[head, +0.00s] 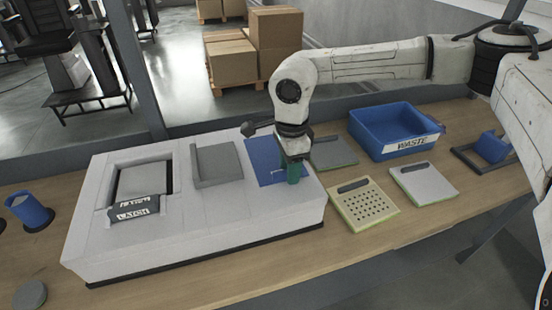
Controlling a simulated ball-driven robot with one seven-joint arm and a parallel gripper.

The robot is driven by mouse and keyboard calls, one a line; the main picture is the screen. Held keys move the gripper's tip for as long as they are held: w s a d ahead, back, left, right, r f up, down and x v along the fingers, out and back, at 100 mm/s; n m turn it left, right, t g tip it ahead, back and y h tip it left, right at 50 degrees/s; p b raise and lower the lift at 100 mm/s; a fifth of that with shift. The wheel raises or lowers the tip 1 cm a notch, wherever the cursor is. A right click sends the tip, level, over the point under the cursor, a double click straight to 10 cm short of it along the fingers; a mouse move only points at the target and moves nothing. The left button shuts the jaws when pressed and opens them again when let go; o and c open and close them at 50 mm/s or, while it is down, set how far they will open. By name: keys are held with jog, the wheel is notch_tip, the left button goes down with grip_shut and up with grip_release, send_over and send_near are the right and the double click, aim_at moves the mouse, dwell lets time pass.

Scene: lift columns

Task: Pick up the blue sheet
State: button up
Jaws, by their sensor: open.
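The blue sheet (262,156) lies flat on the right part of the top of a large white block (225,226). My gripper (293,174) is at the right side of the sheet, pointing down, and my arm's end hides part of the sheet. The green part at its tip overlaps the sheet in the picture. I cannot tell whether the tip touches the sheet. The jaws are open, and no sheet is seen lifted with them.
A grey L-shaped piece (217,163) and a recessed slot with a dark labelled flap (134,207) are on the block. Right of it are a beige perforated plate (363,205), a pale plate (423,182) and a blue WASTE bin (394,131). A blue cup (30,210) stands at left.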

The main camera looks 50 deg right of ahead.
grip_shut()
dwell(0.3)
jog(key=shift+r, duration=0.1)
